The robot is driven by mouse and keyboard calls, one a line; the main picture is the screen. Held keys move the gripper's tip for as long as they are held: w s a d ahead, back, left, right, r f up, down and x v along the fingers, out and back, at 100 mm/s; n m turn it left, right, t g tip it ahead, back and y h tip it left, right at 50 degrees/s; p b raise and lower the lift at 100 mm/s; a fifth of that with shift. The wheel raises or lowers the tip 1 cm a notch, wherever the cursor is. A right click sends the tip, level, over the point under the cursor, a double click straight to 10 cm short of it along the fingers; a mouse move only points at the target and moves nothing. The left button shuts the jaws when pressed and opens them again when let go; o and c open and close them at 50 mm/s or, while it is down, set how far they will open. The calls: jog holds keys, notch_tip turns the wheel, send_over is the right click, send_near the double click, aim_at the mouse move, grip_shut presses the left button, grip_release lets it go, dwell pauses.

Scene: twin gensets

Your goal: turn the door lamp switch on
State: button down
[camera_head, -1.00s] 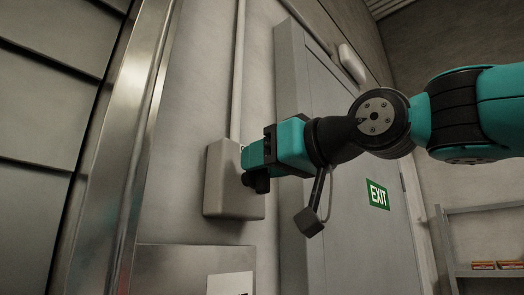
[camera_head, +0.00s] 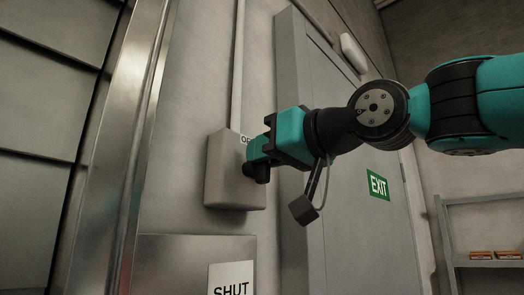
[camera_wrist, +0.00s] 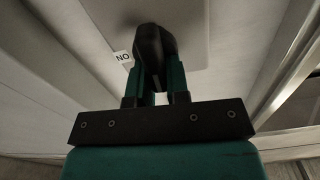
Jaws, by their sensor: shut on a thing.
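The lamp switch is a grey wall box (camera_head: 222,180) left of the door, with a black knob (camera_head: 256,173) on its face. A white label (camera_head: 244,140) reading "OF", partly hidden, is at its upper edge. My gripper (camera_head: 257,152) reaches in from the right and is shut on the knob. The wrist view shows the black knob (camera_wrist: 152,48) between the two teal fingers of my gripper (camera_wrist: 154,88). A white "ON" label (camera_wrist: 123,57), upside down, is beside the knob there. The knob's exact setting is hard to tell.
A grey door (camera_head: 345,190) with a green EXIT sign (camera_head: 378,185) stands behind my arm. A metal panel (camera_head: 175,262) with a white "SHUT" placard (camera_head: 231,280) is below the box. A shelf (camera_head: 480,205) is at right. A pipe (camera_head: 237,65) runs above the box.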

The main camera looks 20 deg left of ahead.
jog(key=shift+w+d+f+m+p, duration=0.15)
jog(key=shift+w+f+m+p, duration=0.25)
jog(key=shift+m, duration=2.4)
jog(key=shift+w+d+f+m+p, duration=0.1)
jog(key=shift+w+f+m+p, duration=0.35)
jog(key=shift+m, duration=2.35)
jog(key=shift+w+d+f+m+p, duration=0.2)
jog(key=shift+m+p, duration=0.35)
jog(key=shift+m, duration=2.25)
jog(key=shift+s+f, duration=0.1)
jog(key=c, duration=1.1)
grip_release()
jog(key=b+v, duration=0.6)
jog(key=v, duration=1.1)
